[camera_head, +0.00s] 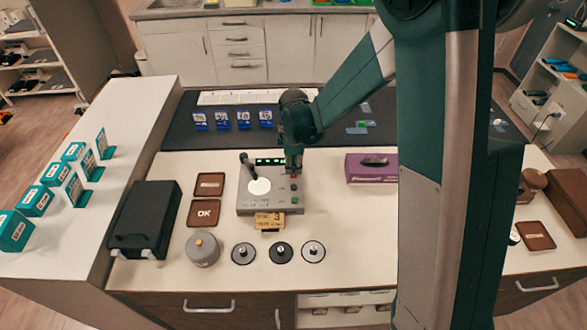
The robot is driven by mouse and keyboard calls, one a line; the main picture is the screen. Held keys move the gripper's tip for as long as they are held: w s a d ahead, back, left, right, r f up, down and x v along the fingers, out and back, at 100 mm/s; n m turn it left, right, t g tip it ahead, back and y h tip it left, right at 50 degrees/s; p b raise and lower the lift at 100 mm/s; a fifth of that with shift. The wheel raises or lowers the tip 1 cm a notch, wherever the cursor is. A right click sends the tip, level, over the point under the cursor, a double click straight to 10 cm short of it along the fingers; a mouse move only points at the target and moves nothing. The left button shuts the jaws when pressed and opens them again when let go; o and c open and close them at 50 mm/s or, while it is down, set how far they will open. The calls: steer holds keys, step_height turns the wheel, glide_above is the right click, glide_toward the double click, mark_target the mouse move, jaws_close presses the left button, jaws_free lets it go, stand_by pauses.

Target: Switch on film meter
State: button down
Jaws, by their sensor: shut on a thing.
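The film meter (258,204) is a grey box on the white worktop (335,215). It has a round white pad (259,186), a black arm (248,163) over its left side and a dark display (268,161) with green lit marks along the back. Red and green small controls (294,183) show on its right side. My gripper (293,168) points down at the meter's back right corner, right of the display. It is shut on a small part there, apparently a switch, which the fingers mostly hide.
A purple box (371,168) stands right of the meter. A black case (145,218), brown tiles (203,213) and a grey round pot (203,249) are on the left. Blue packets (244,119) stand behind.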

step_height(320, 180, up, 14)
steer(key=w+p, duration=0.2)
steer(key=shift+w, duration=0.15)
steer(key=shift+f, duration=0.15)
stand_by(0.5)
steer(key=shift+d, duration=0.1)
steer(key=s+d+r+m+t+b, duration=0.1)
steer(key=s+d+r+m+t, duration=0.2)
steer(key=s+d+r+m, duration=0.75)
steer(key=s+d+m+t+b, duration=0.1)
steer(key=s+d+m+t, duration=0.1)
steer(key=s, duration=0.8)
steer(key=s+d+r+m+t, duration=0.1)
steer(key=s+d+m, duration=0.4)
steer(key=s, duration=0.5)
steer(key=shift+s+d+t+b, duration=0.4)
steer(key=shift+d, duration=0.5)
steer(key=shift+f+m, duration=0.1)
steer(key=shift+m, duration=0.15)
stand_by(0.5)
